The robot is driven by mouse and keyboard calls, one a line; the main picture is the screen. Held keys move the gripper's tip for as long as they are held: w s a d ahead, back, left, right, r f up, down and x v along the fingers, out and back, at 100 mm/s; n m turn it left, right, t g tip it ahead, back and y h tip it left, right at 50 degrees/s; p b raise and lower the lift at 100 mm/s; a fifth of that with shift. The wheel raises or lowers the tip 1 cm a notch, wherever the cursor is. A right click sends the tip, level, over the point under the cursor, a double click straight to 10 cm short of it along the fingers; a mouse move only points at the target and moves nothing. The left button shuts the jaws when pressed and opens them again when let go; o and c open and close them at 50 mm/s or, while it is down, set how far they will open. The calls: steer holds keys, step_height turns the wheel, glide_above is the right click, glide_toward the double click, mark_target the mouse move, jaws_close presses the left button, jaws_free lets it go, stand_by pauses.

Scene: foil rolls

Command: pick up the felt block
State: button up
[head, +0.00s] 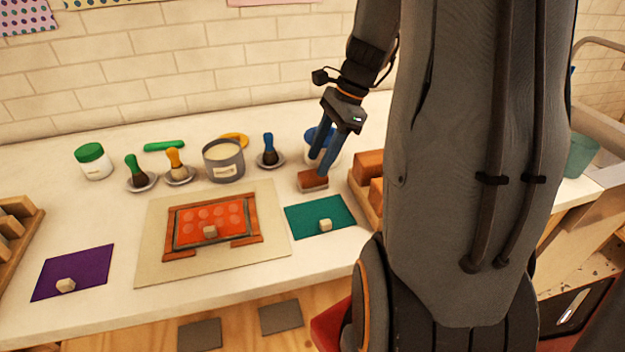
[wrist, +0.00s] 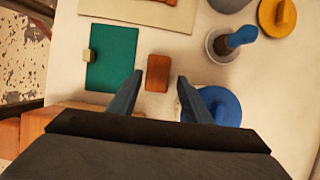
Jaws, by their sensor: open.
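The felt block (head: 313,181) is a small reddish-brown block with a paler grey layer along its bottom. It lies on the white counter behind the teal mat (head: 320,217). In the wrist view the felt block (wrist: 158,73) shows from above, between my two blue fingertips. My gripper (head: 318,164) points down over the block, open and empty. In the wrist view my gripper (wrist: 160,79) has one finger to each side of the block, with a gap on both sides. I cannot tell exactly how high the fingertips are above the counter.
A blue-lidded jar (wrist: 216,106) stands close by my right finger in the wrist view. A wooden tray of brown blocks (head: 361,198) is at the block's right. A blue-handled brush (head: 268,150) on a dish and a grey tin (head: 224,160) stand to the left.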

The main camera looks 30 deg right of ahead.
mark_target(313, 173)
steer(key=shift+s+p+x, duration=0.2)
steer(key=shift+p+x, duration=0.4)
steer(key=shift+x, duration=2)
steer(key=shift+w+a, duration=0.1)
steer(key=c, duration=0.9)
steer(key=shift+r, duration=0.1)
step_height(313, 173, up, 9)
steer(key=shift+r+b, duration=0.2)
steer(key=shift+b, duration=0.4)
steer(key=shift+r, duration=0.2)
